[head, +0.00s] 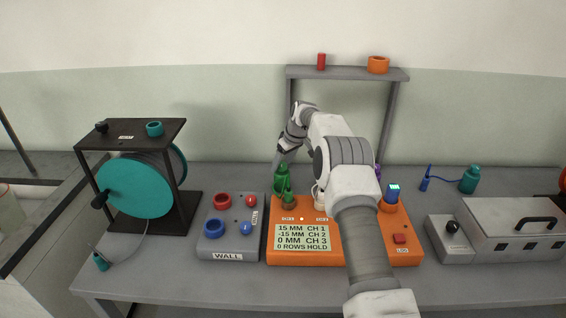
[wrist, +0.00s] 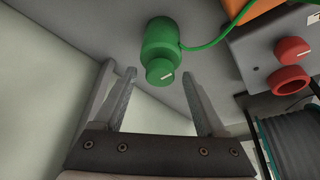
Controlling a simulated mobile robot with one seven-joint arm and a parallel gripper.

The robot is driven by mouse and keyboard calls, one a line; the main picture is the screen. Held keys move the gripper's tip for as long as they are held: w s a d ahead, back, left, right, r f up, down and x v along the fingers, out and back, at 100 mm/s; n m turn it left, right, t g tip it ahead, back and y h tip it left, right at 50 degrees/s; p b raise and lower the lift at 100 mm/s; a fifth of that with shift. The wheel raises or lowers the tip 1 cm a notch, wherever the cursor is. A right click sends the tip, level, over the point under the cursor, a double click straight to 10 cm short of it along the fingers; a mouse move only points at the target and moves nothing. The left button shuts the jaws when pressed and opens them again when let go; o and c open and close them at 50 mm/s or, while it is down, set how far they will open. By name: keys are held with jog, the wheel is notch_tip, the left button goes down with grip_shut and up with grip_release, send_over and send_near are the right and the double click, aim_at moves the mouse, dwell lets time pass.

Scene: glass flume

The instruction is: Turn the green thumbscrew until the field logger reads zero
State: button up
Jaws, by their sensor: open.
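The orange field logger (head: 345,245) sits on the bench, its screen (head: 303,237) reading 15 MM CH 1, -15 MM CH 2, 0 MM CH 3, 0 ROWS HOLD. A green canister (head: 281,175) stands behind the logger's left end; it also shows in the wrist view (wrist: 163,42). The green thumbscrew (wrist: 160,71), with a pale mark, is on the canister's end. My gripper (wrist: 160,76) is open, its fingers appearing either side of the thumbscrew; I cannot tell the remaining distance or any contact. In the head view my gripper (head: 283,160) is above the canister.
A grey WALL box (head: 228,245) with red and blue knobs stands left of the logger, beside a teal cable reel (head: 135,187). A green cable (wrist: 228,33) runs from the canister. A grey shelf frame (head: 345,73) stands behind my arm. A grey case (head: 515,225) is at right.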

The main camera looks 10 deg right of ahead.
grip_shut()
jog(key=shift+m, duration=0.3)
jog(key=m+h, duration=0.1)
jog(key=m, duration=0.1)
jog(key=shift+a+m+t+b, duration=0.15)
jog(key=shift+m+t+b, duration=0.2)
jog(key=shift+m+t, duration=0.05)
jog(key=m+h, duration=0.2)
jog(key=m, duration=0.3)
jog(key=shift+p, duration=0.35)
jog(key=shift+m, duration=0.3)
grip_release()
